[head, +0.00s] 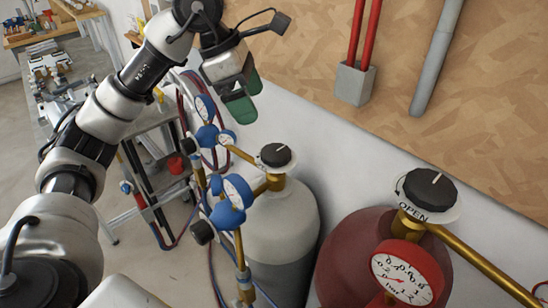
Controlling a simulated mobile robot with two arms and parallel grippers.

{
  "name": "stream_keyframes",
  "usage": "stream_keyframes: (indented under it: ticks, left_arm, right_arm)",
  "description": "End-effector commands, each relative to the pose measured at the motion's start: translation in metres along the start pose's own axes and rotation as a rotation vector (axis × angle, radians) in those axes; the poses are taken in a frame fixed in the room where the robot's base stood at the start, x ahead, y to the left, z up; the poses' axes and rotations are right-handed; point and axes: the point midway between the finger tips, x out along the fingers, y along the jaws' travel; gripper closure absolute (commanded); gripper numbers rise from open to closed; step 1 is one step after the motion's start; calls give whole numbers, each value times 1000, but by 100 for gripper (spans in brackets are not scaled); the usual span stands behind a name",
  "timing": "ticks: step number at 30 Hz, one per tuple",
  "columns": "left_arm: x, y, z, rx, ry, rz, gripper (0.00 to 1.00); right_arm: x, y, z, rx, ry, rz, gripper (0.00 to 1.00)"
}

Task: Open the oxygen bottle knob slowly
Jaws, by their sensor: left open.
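A pale grey bottle (282,225) stands against the wall, with blue regulators and gauges (236,190) on its left; I take it as the oxygen bottle. Its black knob (276,155) sits on top of a brass valve and has a light pointer line. My left gripper (240,98) has green finger pads. It is open and empty, above and to the left of this knob, clear of it. My right gripper is not in view.
A dark red bottle (345,255) with a black knob (430,188) marked OPEN and a red gauge (408,273) stands at the right. Red and grey pipes run up the wooden wall panel (300,50). Hoses hang at the left of the bottles, near a metal workbench.

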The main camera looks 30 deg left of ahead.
Motion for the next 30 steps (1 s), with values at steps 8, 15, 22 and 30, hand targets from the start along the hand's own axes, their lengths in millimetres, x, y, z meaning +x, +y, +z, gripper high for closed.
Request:
stream_keyframes:
  ticks: [8, 15, 22, 30]
  left_arm:
    - [22, 0, -4, 0, 1, -3, 9]
    - [65, -1, -4, -1, 3, -6, 9]
    - [102, 0, -4, 0, 1, -3, 9]
    - [119, 0, -4, 0, 0, -1, 9]
  right_arm:
    - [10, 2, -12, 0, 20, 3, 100]
    - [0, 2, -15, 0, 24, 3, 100]
    - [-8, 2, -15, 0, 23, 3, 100]
    - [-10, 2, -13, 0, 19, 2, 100]
